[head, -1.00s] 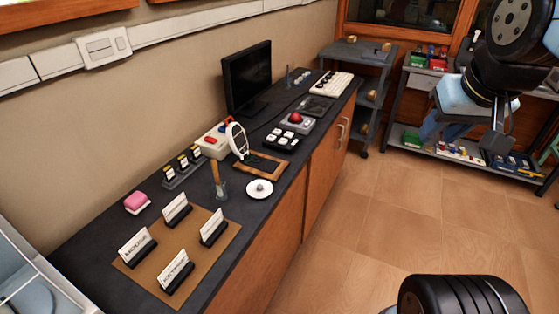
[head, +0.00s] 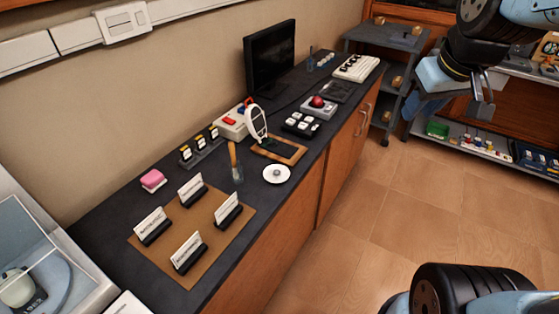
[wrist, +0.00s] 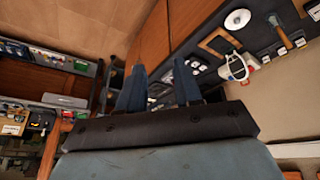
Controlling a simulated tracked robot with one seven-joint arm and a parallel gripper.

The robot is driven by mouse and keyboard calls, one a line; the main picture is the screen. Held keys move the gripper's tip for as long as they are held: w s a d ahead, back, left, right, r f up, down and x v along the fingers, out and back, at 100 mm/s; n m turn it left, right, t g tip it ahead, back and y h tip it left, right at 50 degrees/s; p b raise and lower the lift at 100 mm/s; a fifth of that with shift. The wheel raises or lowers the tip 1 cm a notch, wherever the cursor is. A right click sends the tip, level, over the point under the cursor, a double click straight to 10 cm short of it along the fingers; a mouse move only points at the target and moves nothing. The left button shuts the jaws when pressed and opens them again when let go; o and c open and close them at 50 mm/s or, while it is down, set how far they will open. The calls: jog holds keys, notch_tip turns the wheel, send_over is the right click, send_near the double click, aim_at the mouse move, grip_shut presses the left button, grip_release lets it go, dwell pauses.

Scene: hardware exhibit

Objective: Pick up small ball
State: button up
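A small grey ball-like piece (head: 277,173) sits in the middle of a white round dish (head: 268,180) near the front edge of the dark counter. A red ball (head: 317,101) sits on a grey block farther along the counter. I cannot tell which one the task means. My gripper (head: 482,100) hangs at the upper right in the head view, above the floor and well apart from the counter. In the wrist view its two blue fingers (wrist: 159,86) stand apart with nothing visible between them. The white dish (wrist: 237,19) also shows there, at the upper right.
The dark counter (head: 95,232) runs along the wall. A white oval mirror (head: 256,122), a wooden-handled tool (head: 234,160), card holders on a brown mat (head: 147,258), a pink block (head: 153,180) and a monitor (head: 270,65) stand on it. The tiled floor (head: 385,215) is clear.

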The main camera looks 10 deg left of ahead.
jog(key=w+a+f+n+g+y, duration=0.2)
jog(key=w+a+f+n, duration=0.4)
jog(key=a, duration=0.4)
jog(key=n+g+y, duration=0.1)
jog(key=n+g, duration=0.1)
jog(key=n, duration=0.3)
send_near(280, 173)
jog(key=x, duration=0.2)
jog(key=shift+s+a+f, duration=0.15)
jog(key=shift+a+f, duration=0.15)
jog(key=shift+y, duration=0.3)
jog(key=shift+w+x, duration=0.1)
jog(key=shift+x, duration=1.2)
jog(key=shift+w+x, duration=0.15)
jog(key=shift+x, duration=1.15)
jog(key=shift+a, duration=0.1)
jog(key=shift+c, duration=0.5)
grip_shut()
